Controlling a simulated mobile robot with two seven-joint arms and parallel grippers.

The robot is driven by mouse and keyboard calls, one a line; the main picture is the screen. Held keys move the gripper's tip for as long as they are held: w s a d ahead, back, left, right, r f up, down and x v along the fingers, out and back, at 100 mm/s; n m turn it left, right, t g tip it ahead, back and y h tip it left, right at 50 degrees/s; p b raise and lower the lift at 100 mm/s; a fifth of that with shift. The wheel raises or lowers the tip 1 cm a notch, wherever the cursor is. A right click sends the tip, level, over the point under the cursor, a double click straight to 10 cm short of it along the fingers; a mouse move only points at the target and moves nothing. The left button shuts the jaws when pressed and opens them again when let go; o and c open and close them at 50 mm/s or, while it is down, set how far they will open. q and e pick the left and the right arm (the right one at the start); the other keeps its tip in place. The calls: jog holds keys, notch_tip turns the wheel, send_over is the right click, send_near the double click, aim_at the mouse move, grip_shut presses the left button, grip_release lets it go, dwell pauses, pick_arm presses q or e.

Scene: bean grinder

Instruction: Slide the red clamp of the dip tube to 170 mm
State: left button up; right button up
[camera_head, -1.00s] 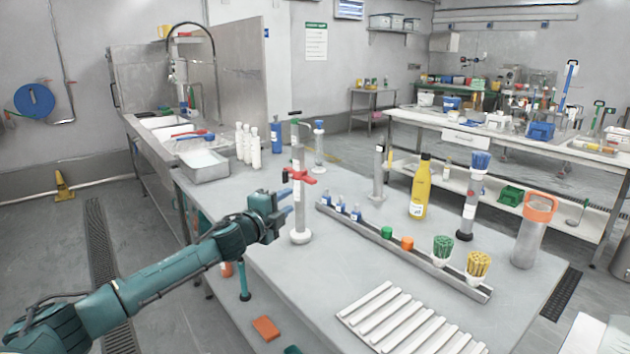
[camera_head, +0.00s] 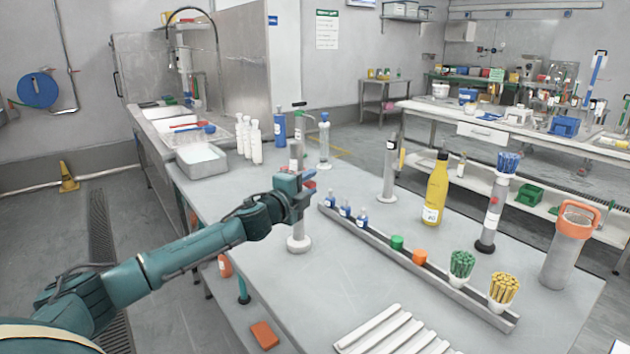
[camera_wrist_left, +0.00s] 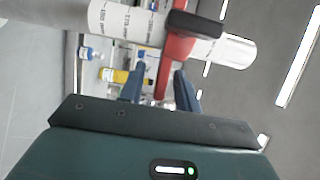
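The dip tube (camera_head: 297,222) stands upright on a white round base on the steel table, partly hidden by my left gripper. Its red clamp (camera_wrist_left: 178,58) sits around the tube, and a black knob covers part of it. In the left wrist view, the tube (camera_wrist_left: 125,22) runs across the top with small printed marks that I cannot read. My left gripper (camera_head: 308,185) is at the clamp's height. Its two blue fingers (camera_wrist_left: 161,90) stand apart on either side of the clamp's red arm, with a visible gap on the left. My right gripper is out of view.
A rail (camera_head: 440,280) with small bottles, caps and brush cups lies right of the tube. A yellow bottle (camera_head: 435,195) and a grey cylinder (camera_head: 390,172) stand behind it. White bottles (camera_head: 255,145) and a steel tray (camera_head: 203,165) are at the back left.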

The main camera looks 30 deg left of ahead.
pick_arm(q)
jog(key=shift+w, duration=0.25)
jog(key=shift+s, duration=0.1)
jog(key=shift+c, duration=0.3)
grip_shut()
